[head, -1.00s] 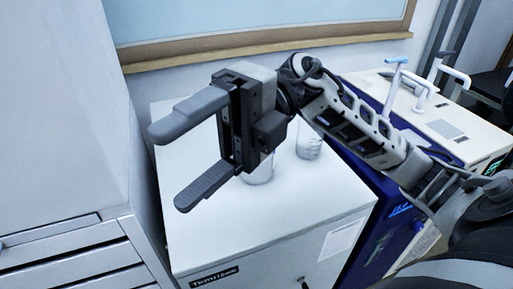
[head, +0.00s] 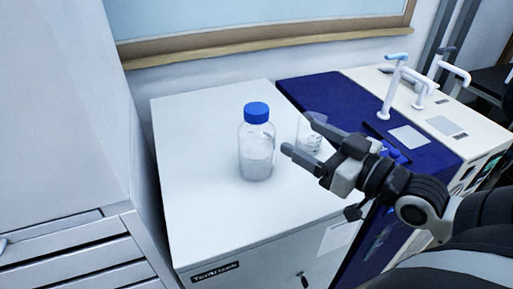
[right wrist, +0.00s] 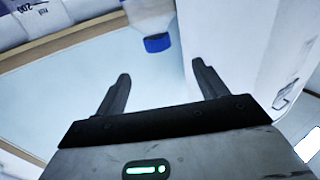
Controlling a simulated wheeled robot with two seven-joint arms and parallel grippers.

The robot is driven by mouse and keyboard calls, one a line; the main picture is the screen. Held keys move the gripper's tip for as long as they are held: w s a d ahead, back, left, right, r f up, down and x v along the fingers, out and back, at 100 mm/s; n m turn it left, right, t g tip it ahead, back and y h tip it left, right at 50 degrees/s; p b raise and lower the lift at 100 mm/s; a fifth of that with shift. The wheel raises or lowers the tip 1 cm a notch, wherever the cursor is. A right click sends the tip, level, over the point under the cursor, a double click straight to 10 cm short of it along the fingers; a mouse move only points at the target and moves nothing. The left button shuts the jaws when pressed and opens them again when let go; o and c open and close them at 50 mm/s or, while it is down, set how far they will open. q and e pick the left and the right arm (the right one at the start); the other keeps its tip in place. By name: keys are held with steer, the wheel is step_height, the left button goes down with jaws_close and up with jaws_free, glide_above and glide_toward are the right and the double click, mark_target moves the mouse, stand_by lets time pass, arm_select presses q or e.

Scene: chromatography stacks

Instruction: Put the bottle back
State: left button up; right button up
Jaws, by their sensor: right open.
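A clear bottle (head: 257,160) with a blue cap stands upright on the white cabinet top (head: 200,200) in the head view. It holds a pale content in its lower part. My right gripper (head: 301,134) is open and empty, just right of the bottle, with its fingers pointing left toward it. In the right wrist view the bottle (right wrist: 150,14) shows at the top edge with its blue cap (right wrist: 157,43) just beyond the open fingers of my right gripper (right wrist: 161,72). No finger touches the bottle. My left gripper is not in view.
A clear glass beaker (head: 306,138) stands behind my right gripper, partly hidden. A blue and white instrument (head: 320,100) with white handles stands at the right. A tall grey cabinet (head: 60,100) is at the left. The cabinet top left of the bottle is clear.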

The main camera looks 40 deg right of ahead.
steer(key=w+b, duration=0.1)
steer(key=w, duration=0.1)
glide_toward(248, 104)
steer(key=w, duration=0.2)
steer(key=w+a, duration=0.1)
steer(key=shift+w+f+p, duration=0.25)
steer(key=shift+w+p, duration=0.05)
steer(key=shift+w, duration=0.45)
steer(key=w, duration=0.2)
steer(key=w+p, duration=0.1)
steer(key=w, duration=0.1)
steer(key=shift+w+a, duration=0.25)
steer(key=shift+w, duration=0.25)
jaws_close()
steer(key=shift+r, duration=0.1)
